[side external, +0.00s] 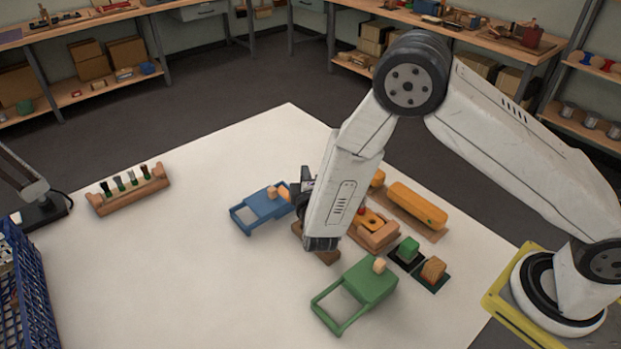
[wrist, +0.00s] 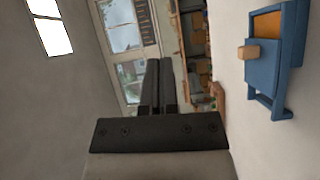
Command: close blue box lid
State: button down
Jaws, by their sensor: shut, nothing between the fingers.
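The blue box (side external: 262,209) sits on the white table left of my arm, with an open blue frame on its left side and a light wooden knob on top. The wrist view shows the blue box (wrist: 275,72) at the upper right, with an orange area inside its blue rim and the wooden knob (wrist: 248,53) beside it. My gripper (wrist: 157,85) is shut and empty, apart from the box. In the side view its dark parts show just right of the box, mostly hidden by my arm.
A green box (side external: 370,279) with a similar frame stands in front. An orange long block (side external: 417,205) and small green and orange blocks lie to the right. A wooden rack (side external: 128,188) with several tufts stands left. A blue crate (side external: 28,290) is at the left edge. The table's left middle is clear.

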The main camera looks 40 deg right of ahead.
jog(key=w+a+f+m+g+y, duration=0.1)
jog(key=w+a+m+g, duration=0.3)
jog(key=a+m+g, duration=0.1)
jog(key=w+a+f+m+g+y, duration=0.2)
jog(key=w+a+m+g, duration=0.1)
jog(key=a+m+g, duration=0.2)
jog(key=a+m, duration=0.2)
jog(key=a, duration=0.1)
jog(key=shift+w+a+f, duration=0.15)
jog(key=shift+w+a, duration=0.1)
jog(key=shift+w, duration=0.15)
jog(key=shift+f, duration=0.1)
send_near(268, 197)
jog(key=f, duration=0.1)
jog(key=w+a+f, duration=0.1)
jog(key=w+f, duration=0.1)
jog(key=shift+a+f, duration=0.25)
jog(key=shift+a, duration=0.05)
jog(key=shift+w+d+f, duration=0.1)
jog(key=shift+d, duration=1.95)
